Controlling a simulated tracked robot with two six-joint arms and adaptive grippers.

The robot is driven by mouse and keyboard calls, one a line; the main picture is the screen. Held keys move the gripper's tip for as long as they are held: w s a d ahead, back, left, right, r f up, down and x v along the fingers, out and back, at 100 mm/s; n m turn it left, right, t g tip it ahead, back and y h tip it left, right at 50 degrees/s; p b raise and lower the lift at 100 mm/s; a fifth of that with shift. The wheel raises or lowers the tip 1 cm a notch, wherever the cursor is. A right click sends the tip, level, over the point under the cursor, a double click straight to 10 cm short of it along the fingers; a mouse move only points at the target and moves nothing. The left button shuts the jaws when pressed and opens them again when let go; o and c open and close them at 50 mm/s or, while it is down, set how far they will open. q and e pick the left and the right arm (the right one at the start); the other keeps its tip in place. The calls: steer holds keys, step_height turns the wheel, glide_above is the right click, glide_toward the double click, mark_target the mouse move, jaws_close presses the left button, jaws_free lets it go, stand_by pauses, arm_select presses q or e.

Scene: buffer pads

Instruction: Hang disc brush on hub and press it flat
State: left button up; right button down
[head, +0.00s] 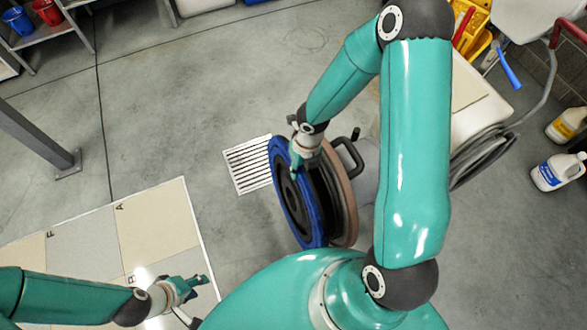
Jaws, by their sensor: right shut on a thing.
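The disc brush (278,192) has a blue rim and a dark middle and stands on edge at the centre. My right gripper (297,168) is shut on its upper rim. Right behind the brush is the floor machine, with a brown-edged round housing (347,195) and a black handle. The hub is hidden by the brush, and I cannot tell whether brush and hub touch. My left gripper (200,297) is at the lower left, well away from the brush, empty with its fingers apart.
A floor grate (250,164) lies left of the brush. A lettered pad mat (155,222) covers the lower left floor. A metal post (38,137) stands at left. Hoses (487,160) and jugs (556,171) are at right. The floor at upper centre is clear.

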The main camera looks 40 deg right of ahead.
steer(key=shift+d, duration=0.1)
stand_by(0.4)
steer(key=shift+s+d+p, duration=0.1)
steer(key=shift+d+p, duration=0.25)
steer(key=shift+d, duration=0.2)
steer(key=shift+d+p, duration=0.25)
steer(key=shift+p, duration=0.05)
stand_by(0.6)
steer(key=shift+s+d+f, duration=0.1)
steer(key=shift+s+d, duration=0.1)
steer(key=shift+d, duration=0.35)
steer(key=shift+d+p, duration=0.1)
steer(key=shift+p, duration=0.3)
steer(key=shift+s+d, duration=0.15)
steer(key=shift+d, duration=0.3)
steer(key=shift+s+d+p, duration=0.1)
steer(key=shift+d+p, duration=0.4)
steer(key=shift+p, duration=0.1)
steer(key=shift+f+b, duration=0.1)
steer(key=shift+b, duration=0.55)
stand_by(0.7)
steer(key=shift+s+f, duration=0.1)
steer(key=shift+f, duration=0.15)
stand_by(0.7)
